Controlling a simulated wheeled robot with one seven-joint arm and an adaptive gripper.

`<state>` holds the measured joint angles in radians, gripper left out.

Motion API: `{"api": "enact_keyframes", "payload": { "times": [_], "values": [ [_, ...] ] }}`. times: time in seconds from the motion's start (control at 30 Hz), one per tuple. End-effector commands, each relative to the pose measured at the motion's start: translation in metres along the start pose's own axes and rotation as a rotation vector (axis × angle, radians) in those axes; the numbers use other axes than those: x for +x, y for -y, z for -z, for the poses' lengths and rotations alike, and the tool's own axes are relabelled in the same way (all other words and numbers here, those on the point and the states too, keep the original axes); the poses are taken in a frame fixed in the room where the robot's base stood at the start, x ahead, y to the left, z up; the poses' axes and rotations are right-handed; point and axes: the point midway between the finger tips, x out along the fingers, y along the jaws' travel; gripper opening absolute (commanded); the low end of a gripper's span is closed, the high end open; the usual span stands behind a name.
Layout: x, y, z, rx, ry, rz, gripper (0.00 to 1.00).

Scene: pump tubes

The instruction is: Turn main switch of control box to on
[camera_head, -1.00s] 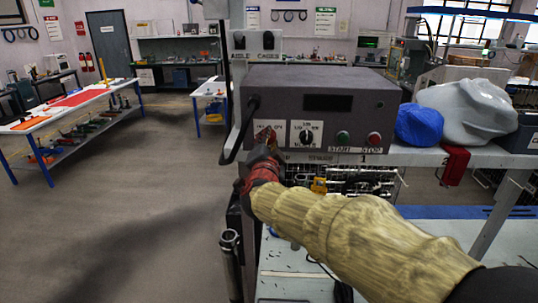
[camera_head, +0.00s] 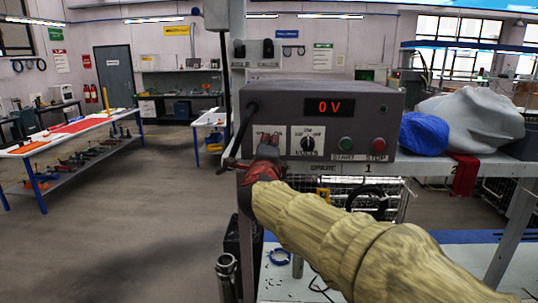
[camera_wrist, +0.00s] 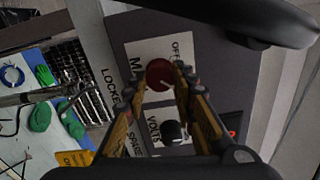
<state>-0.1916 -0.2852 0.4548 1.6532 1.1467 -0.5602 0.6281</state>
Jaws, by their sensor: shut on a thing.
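The grey control box (camera_head: 375,105) stands on a shelf in the head view, and its display (camera_head: 329,107) reads a red 0 V. The main switch is a red round knob (camera_wrist: 159,72) on a white label plate, which also shows in the wrist view. My gripper (camera_head: 267,150) reaches the lower left of the box front and hides most of the knob in the head view. In the wrist view its two fingertips sit on either side of the knob, shut on it.
The black volts dial (camera_head: 308,143) is just right of the main switch. The green start button (camera_head: 345,144) and red stop button (camera_head: 378,145) are further right. A black cable (camera_head: 243,130) hangs at the box's left edge. A blue bag (camera_head: 424,134) lies to the right.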

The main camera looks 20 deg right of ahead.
Motion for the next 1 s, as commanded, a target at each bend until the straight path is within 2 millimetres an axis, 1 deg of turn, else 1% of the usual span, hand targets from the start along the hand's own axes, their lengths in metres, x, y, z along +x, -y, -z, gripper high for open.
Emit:
{"api": "enact_keyframes", "payload": {
  "times": [0.03,0.3,0.7,0.73,1.0],
  "values": [
    [0.0003,-0.003,0.0004,0.018,0.0,-0.002,0.01],
    [0.0003,-0.0018,0.0001,0.07,0.0,-0.002,0.01],
    [0.0003,-0.0017,0.0002,0.074,-0.001,-0.002,0.01],
    [0.0003,-0.0017,0.0002,0.074,-0.001,-0.002,0.27],
    [0.0002,-0.0011,0.0001,0.073,0.0,-0.001,0.43]
  ]
}}
